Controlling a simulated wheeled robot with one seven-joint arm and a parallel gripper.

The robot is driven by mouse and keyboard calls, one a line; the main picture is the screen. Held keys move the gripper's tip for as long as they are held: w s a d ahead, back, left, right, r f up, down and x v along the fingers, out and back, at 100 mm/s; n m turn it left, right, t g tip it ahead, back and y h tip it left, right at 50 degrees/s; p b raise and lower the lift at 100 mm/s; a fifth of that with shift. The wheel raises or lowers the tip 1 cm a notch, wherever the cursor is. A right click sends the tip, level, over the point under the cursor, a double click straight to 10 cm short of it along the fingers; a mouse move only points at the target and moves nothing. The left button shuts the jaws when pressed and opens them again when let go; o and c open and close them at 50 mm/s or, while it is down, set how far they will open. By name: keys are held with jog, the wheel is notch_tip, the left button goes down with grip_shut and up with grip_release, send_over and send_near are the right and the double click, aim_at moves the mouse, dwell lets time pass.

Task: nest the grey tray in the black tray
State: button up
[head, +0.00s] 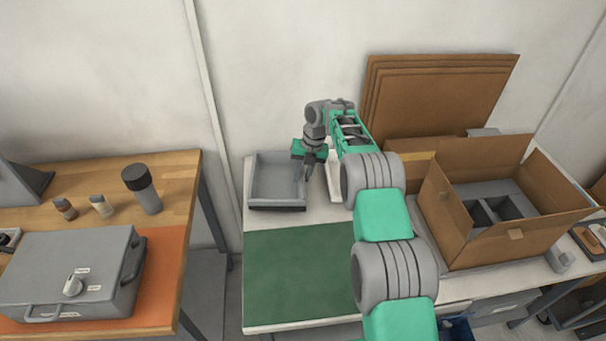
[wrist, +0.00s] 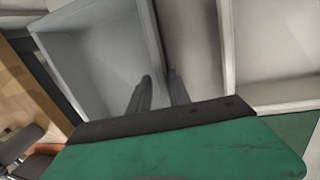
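The grey tray (head: 277,175) is at the back left of the white-topped bench in the head view. A dark rim, seemingly the black tray (head: 277,208), shows along its front lower edge. The grey tray looks to be within or on the black one; how deep it sits I cannot tell. My gripper (head: 308,172) points down at the grey tray's right wall. In the wrist view the fingers (wrist: 160,85) lie either side of that wall of the grey tray (wrist: 95,55), but whether they press on it is unclear. A dark strip, likely the black tray (wrist: 58,80), shows beyond its left side.
A green mat (head: 300,275) lies in front of the trays, clear of objects. A white upright piece (head: 335,178) stands close right of my gripper. An open cardboard box (head: 470,225) is farther right. A wooden table with a grey case (head: 70,270) stands left, across a gap.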

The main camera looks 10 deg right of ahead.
jog(key=shift+o, duration=1.2)
jog(key=shift+s+f, duration=0.25)
jog(key=shift+f, duration=0.35)
notch_tip(320, 180, up, 17)
jog(key=s+d+m+p, duration=0.1)
jog(key=s+m, duration=0.1)
jog(key=m, duration=0.4)
jog(key=s+r+m+t, duration=0.2)
jog(key=s+r+m, duration=0.7)
jog(key=s+m, duration=0.1)
jog(key=s+d+f+m+t+h, duration=0.1)
jog(key=s+d+m, duration=0.1)
jog(key=s+m, duration=0.7)
jog(key=s+d+f+m+h, duration=0.1)
jog(key=s+d+f+m, duration=0.1)
jog(key=s+m, duration=0.8)
jog(key=s+d, duration=0.1)
jog(key=s, duration=0.3)
jog(key=shift+s+d+f+t+h, duration=0.15)
jog(key=shift+s+f+t+h, duration=0.15)
jog(key=shift+t, duration=0.1)
